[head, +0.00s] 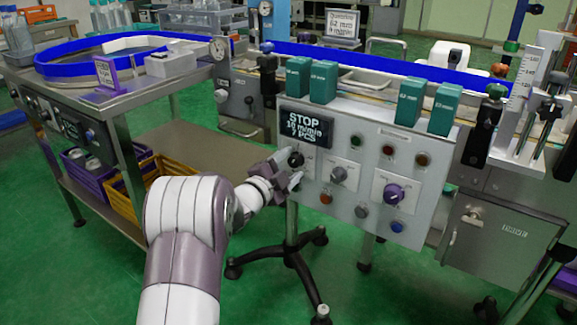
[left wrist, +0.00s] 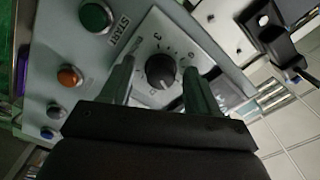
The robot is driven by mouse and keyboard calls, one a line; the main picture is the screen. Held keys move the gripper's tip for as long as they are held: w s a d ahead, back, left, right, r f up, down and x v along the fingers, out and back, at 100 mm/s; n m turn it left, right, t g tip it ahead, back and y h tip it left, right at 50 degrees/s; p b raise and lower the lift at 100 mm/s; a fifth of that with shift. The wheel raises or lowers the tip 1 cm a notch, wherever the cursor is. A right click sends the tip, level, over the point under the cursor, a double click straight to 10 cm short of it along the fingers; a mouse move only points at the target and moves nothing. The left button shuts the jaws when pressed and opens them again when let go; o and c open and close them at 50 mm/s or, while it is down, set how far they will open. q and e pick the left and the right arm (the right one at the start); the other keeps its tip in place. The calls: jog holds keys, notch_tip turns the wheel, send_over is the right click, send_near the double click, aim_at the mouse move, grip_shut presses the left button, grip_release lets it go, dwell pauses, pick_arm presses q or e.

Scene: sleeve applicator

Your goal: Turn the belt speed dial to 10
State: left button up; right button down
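The control panel (head: 345,185) carries a display (head: 306,126) that reads STOP, about 16 m/min and 7 PCS. A round black dial (head: 296,160) sits just below the display. It also shows in the left wrist view (left wrist: 162,70), on a pale scale plate with numbers around it; I cannot read its exact setting. My left gripper (head: 289,172) is at this dial. In the left wrist view its fingers (left wrist: 160,85) stand open, one on each side of the dial, with gaps between them and the knob. My right gripper is not in view.
The panel also has a grey knob (head: 339,174), a purple knob (head: 393,193), a green START button (left wrist: 96,16) and an orange button (left wrist: 69,76). Green boxes (head: 323,82) stand along the panel's top. A steel table (head: 150,92) is at the left.

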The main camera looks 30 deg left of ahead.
pick_arm(q)
jog(key=shift+r, duration=0.1)
jog(key=shift+s+r, duration=0.1)
jog(key=shift+s, duration=0.3)
jog(key=s+p, duration=0.4)
jog(key=s, duration=0.8)
jog(key=shift+a, duration=0.45)
